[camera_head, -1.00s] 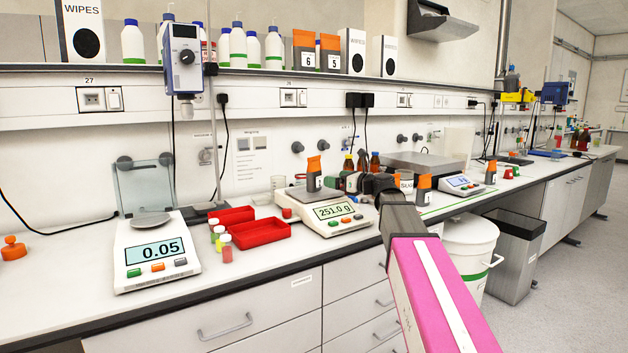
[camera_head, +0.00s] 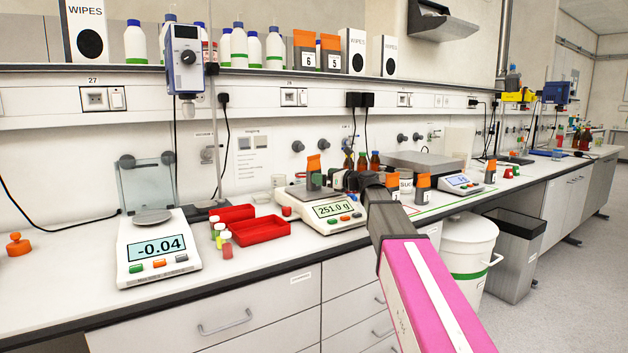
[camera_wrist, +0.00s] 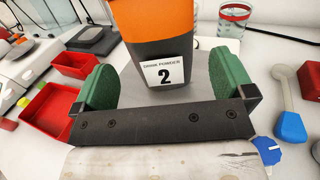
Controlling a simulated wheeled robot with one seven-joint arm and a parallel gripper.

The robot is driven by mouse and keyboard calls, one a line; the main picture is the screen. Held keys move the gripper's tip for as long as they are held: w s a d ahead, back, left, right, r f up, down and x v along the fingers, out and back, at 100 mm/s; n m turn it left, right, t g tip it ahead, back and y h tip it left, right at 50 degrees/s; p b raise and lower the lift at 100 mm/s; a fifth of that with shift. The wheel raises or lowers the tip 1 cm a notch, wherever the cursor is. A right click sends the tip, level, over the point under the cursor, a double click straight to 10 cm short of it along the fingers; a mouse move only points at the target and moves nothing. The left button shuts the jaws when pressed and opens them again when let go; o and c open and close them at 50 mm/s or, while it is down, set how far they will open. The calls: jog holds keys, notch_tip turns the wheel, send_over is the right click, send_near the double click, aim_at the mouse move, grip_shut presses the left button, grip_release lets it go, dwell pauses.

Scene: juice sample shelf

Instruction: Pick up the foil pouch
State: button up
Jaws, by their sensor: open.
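A foil pouch (camera_head: 314,173), dark grey with an orange top, stands upright on the pan of the middle balance (camera_head: 328,211), whose display reads 251.0 g. In the wrist view the pouch (camera_wrist: 160,52) carries a white label, "2", and its top is cut off by the frame edge. My gripper (camera_wrist: 170,82) is open, its green pads to the left and right of the pouch with gaps on both sides. In the head view my gripper (camera_head: 342,180) is beside the pouch on its right, and its fingers are partly hidden.
Similar orange-topped pouches stand to the right (camera_head: 423,187) and on the shelf (camera_head: 304,50). Brown bottles (camera_head: 362,161) stand close behind my gripper. Another balance (camera_head: 155,250) is at left.

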jog(key=shift+x, duration=2.7)
jog(key=c, duration=1)
jog(key=shift+c, duration=0.4)
jog(key=shift+r, duration=0.1)
